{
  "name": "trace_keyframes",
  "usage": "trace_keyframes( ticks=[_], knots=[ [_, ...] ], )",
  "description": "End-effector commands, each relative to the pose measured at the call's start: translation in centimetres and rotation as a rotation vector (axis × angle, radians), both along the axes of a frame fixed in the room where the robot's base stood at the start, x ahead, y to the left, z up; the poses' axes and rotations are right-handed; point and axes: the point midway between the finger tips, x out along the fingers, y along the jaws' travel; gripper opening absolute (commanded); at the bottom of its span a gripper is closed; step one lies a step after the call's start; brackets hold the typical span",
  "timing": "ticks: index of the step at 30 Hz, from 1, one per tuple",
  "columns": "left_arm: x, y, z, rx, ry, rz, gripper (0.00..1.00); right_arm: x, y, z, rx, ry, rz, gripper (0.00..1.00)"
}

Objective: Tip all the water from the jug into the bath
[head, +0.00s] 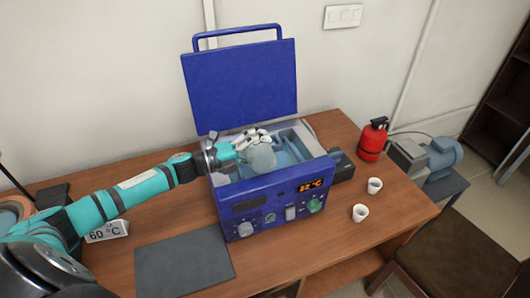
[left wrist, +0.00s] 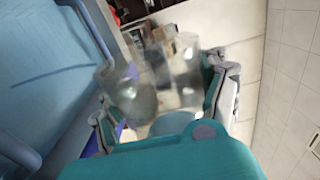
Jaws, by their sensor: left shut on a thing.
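The bath (head: 265,198) is a blue box with its lid (head: 242,82) raised and a display on its front. Its basin also shows on the left of the left wrist view (left wrist: 55,95). My left gripper (head: 250,143) is over the open basin, shut on a clear jug (head: 262,157). The jug appears tilted above the basin. In the left wrist view the jug (left wrist: 165,75) is between the fingers, see-through and blurred. I cannot tell how much water is in it. My right gripper is not in view.
Two white cups (head: 360,213) stand right of the bath, with a red canister (head: 373,140) behind them. A chair (head: 452,255) is at the right.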

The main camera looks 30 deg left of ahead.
Motion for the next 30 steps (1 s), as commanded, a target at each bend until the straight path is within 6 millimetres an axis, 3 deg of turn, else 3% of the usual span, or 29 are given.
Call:
trace_keyframes(
  ticks=[10, 21, 30],
  knots=[
    [0.0, 0.0, -0.1, 0.005, -0.005, -0.001, 0.09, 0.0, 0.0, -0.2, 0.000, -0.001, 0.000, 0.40],
    [-0.4, -0.9, -1.4, 0.217, -0.195, -0.002, 0.09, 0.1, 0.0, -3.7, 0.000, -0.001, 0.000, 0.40],
    [-0.5, -1.0, -1.2, 0.262, -0.235, -0.001, 0.09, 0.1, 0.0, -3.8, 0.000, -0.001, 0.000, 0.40]
  ],
)
